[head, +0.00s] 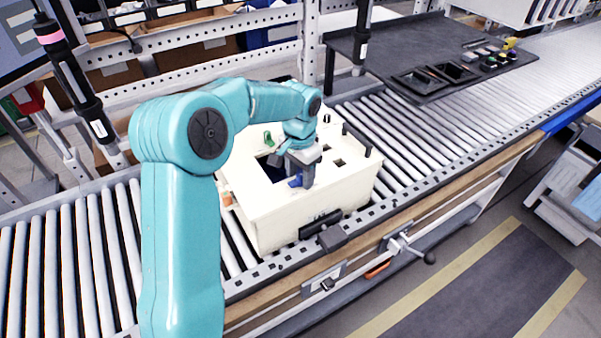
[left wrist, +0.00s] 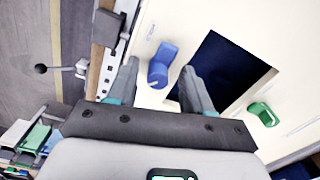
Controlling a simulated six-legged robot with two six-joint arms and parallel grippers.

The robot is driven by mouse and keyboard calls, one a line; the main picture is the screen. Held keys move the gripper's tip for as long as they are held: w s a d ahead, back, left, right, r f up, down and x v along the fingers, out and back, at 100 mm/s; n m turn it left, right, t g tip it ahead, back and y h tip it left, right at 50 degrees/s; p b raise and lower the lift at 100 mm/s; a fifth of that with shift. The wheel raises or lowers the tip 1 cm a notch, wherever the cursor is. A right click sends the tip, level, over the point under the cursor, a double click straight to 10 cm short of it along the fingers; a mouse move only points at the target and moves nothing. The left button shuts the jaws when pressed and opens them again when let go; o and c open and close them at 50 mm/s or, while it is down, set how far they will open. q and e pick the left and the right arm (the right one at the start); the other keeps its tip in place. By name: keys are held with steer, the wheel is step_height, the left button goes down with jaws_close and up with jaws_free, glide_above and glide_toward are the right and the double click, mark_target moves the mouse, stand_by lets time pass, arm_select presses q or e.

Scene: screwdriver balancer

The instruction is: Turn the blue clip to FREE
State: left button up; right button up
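The blue clip (head: 295,182) sits on the top of a cream-white housing (head: 285,215), close to a dark rectangular opening. In the left wrist view the blue clip (left wrist: 161,65) stands between the two grey fingers of my left gripper (left wrist: 159,78), with a gap visible on both sides. My left gripper (head: 302,172) is open, pointing down over the housing, and partly hides the clip in the head view. A green clip (head: 267,138) sits on the other side of the opening; it also shows in the left wrist view (left wrist: 263,113). No FREE marking is readable. My right gripper is out of view.
The housing stands on a roller conveyor (head: 75,260). Dark posts (head: 368,140) rise from its right edge. A black mat with trays (head: 420,80) lies at the back right. A lever handle (head: 428,257) sticks out from the front rail.

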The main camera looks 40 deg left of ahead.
mark_target(300, 174)
arm_select(q)
steer(key=shift+w+r, duration=0.1)
steer(key=shift+r, duration=0.25)
step_height(300, 174, up, 16)
steer(key=shift+f, duration=0.2)
stand_by(0.6)
